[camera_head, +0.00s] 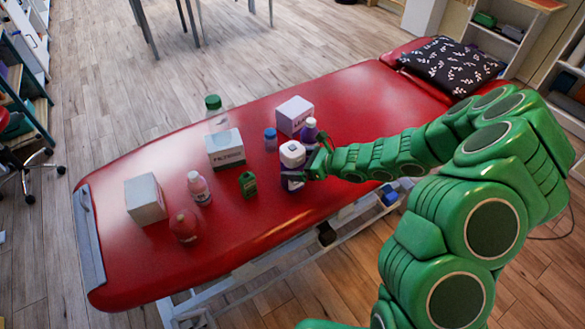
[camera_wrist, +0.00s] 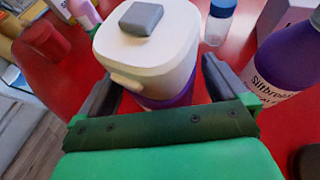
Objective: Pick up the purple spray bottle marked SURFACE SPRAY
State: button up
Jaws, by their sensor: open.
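A bottle with a purple body and a bulky white top (camera_head: 292,156) stands upright on the red treatment table (camera_head: 250,205). In the wrist view its white top (camera_wrist: 148,45), with a grey button, rises between my fingers, and purple shows below. No marking on it is readable. My gripper (camera_wrist: 157,92) is open, with one finger on each side of this bottle; I cannot tell whether they touch it. In the head view my gripper (camera_head: 305,175) is at the bottle's right side, partly hidden. A second purple bottle (camera_wrist: 290,65), with a partly readable white label, stands to the right.
The table's near-left end is bare.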

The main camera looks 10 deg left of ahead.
jog(key=shift+c, duration=0.5)
jog(key=c, duration=1.2)
